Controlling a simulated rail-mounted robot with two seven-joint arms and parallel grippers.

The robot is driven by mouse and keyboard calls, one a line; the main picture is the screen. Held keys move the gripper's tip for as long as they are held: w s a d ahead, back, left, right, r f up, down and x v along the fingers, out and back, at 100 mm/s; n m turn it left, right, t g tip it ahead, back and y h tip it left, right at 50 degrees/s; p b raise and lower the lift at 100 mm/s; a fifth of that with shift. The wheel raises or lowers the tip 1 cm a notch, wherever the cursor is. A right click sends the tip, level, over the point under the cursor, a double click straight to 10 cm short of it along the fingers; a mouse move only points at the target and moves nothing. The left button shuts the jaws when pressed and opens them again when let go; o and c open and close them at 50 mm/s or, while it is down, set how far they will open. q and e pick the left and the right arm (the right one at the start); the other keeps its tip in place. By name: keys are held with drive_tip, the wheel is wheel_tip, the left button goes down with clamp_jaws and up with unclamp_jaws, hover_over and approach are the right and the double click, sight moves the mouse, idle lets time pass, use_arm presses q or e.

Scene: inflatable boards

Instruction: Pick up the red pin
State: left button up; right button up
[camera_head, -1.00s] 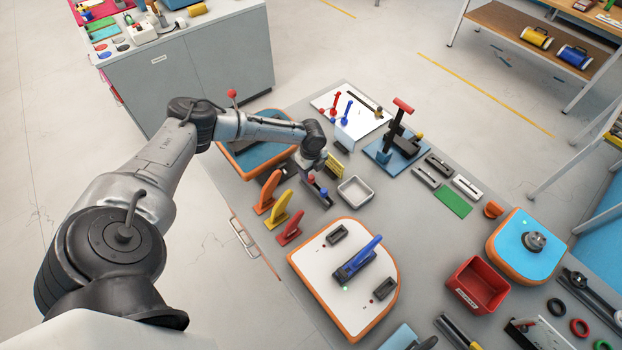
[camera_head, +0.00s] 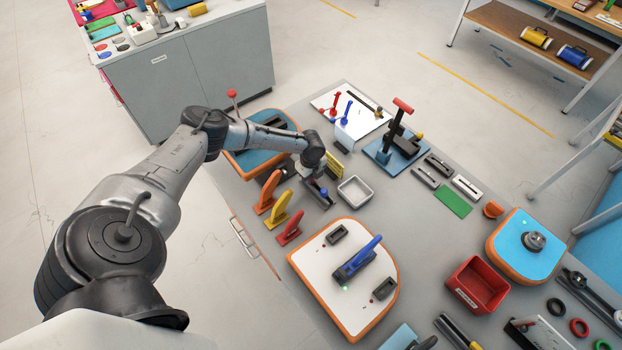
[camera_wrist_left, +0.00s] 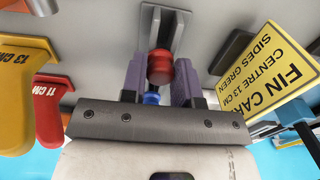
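The red pin (camera_wrist_left: 160,66) shows in the left wrist view between the two purple fingers of my left gripper (camera_wrist_left: 160,72). It stands in front of a grey slotted holder (camera_wrist_left: 163,28). The fingers flank the pin closely; I cannot tell whether they touch it. A blue pin (camera_wrist_left: 152,98) shows lower between the fingers. In the head view my left gripper (camera_head: 308,176) is low at the small pin holder, and the blue pin (camera_head: 323,192) shows beside it. The red pin is hidden there behind the gripper. My right gripper is not in view.
A yellow fin card (camera_wrist_left: 273,62) stands close right of the gripper in the wrist view. Orange, yellow and red fin-shaped gauges (camera_head: 277,212) stand nearby in the head view. A grey tray (camera_head: 355,191) lies right of the pin holder. A white board (camera_head: 330,270) lies nearer me.

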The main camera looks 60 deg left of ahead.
use_arm(q)
drive_tip(key=c, duration=0.4)
drive_tip(key=shift+r, duration=0.1)
